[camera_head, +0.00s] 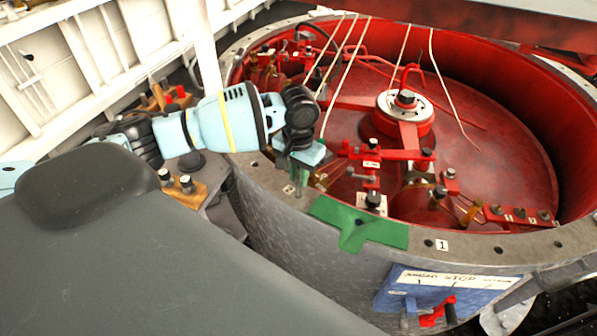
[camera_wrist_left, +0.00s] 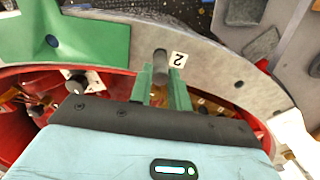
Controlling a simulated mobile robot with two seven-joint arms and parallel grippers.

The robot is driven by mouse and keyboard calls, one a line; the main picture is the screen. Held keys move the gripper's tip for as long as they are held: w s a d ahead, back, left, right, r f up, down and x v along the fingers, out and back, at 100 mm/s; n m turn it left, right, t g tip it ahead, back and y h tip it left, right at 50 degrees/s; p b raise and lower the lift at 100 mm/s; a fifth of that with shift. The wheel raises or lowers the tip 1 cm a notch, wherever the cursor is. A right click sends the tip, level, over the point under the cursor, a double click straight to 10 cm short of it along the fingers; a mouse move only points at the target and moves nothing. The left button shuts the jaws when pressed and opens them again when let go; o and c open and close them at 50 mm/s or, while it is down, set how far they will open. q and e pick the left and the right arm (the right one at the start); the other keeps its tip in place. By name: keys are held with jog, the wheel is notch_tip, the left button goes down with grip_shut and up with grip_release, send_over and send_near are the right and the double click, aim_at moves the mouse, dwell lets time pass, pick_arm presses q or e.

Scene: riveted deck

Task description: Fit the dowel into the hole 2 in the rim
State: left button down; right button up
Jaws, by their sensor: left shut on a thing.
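My left gripper (camera_wrist_left: 162,88) is shut on a dark grey dowel (camera_wrist_left: 161,64), seen between the green fingers in the left wrist view. The dowel's end is at the grey rim (camera_wrist_left: 208,65), right beside the label 2 (camera_wrist_left: 178,59). Hole 2 itself is hidden behind the dowel and fingers. I cannot tell whether the dowel is in the hole or just above it. In the head view, the left gripper (camera_head: 297,174) points down at the near-left part of the rim (camera_head: 478,245), beside the label. My right gripper is not in view.
A green patch (camera_head: 345,222) covers part of the rim. Label 1 (camera_head: 442,245) and other holes lie to its right. Red fittings (camera_head: 400,154) fill the drum inside the rim. A wooden block (camera_head: 184,192) with pegs stands left. A blue sign (camera_head: 440,287) hangs outside.

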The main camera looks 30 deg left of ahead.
pick_arm(q)
jog(key=shift+f, duration=0.9)
dwell(0.8)
jog(key=c, duration=1.2)
grip_release()
jog(key=shift+c, duration=0.2)
jog(key=shift+r, duration=0.1)
notch_tip(320, 180, up, 8)
jog(key=shift+f+p, duration=0.2)
jog(key=shift+p, duration=0.15)
jog(key=shift+f, duration=0.1)
